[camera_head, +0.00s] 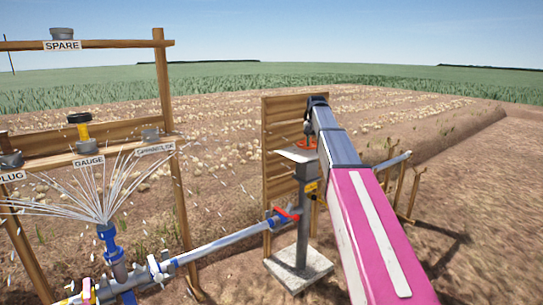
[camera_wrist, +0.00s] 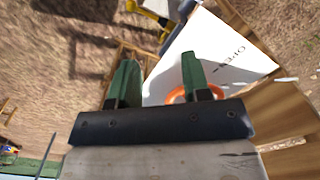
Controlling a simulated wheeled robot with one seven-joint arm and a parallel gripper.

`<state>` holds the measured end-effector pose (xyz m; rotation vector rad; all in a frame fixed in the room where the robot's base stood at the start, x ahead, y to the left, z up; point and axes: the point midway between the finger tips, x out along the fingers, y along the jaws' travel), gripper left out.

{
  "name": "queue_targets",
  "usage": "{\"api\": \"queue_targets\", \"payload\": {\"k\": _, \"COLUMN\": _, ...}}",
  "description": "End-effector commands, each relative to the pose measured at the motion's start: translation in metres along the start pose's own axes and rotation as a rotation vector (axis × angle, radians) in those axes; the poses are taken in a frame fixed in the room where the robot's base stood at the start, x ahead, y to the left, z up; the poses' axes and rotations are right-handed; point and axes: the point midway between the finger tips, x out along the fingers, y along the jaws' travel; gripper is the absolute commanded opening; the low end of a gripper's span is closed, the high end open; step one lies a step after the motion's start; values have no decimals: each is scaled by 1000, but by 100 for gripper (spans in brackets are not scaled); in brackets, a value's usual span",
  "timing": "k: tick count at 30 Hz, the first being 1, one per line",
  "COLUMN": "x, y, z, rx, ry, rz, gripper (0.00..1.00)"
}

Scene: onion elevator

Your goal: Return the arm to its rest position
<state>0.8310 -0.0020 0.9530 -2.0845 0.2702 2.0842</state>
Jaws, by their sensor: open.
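My arm (camera_head: 350,190), with a pink and white link, reaches forward from the lower right to a grey post (camera_head: 304,215). My gripper (camera_wrist: 160,62) has two green fingers, spread apart with nothing held between them. In the head view it is small and partly hidden near the top of the post, close to an orange-red ring (camera_head: 307,143). In the wrist view a white plate marked OPEN (camera_wrist: 215,55) lies beyond the fingers. An orange ring (camera_wrist: 180,96) shows behind the right finger, partly hidden. I cannot tell whether the fingers touch it.
A wooden board (camera_head: 280,150) stands behind the post. A pipe (camera_head: 225,242) with a red-handled valve (camera_head: 287,214) runs left to a blue fitting (camera_head: 108,238) spraying water. A wooden rack (camera_head: 168,120) with labelled shelves stands left. A low wooden stand (camera_head: 412,195) is right of the post.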

Motion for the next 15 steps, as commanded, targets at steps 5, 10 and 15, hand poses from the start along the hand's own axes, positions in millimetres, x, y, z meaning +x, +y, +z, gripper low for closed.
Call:
{"api": "queue_targets", "payload": {"k": 5, "x": 43, "y": 6, "z": 23, "rx": -20, "ry": -2, "rz": 0, "gripper": 44}}
{"api": "queue_targets", "payload": {"k": 10, "x": 100, "y": 14, "z": 54, "rx": -47, "ry": -3, "rz": 1, "gripper": 44}}
{"api": "queue_targets", "payload": {"k": 15, "x": 170, "y": 25, "z": 100, "rx": -85, "ry": -2, "rz": 0, "gripper": 44}}
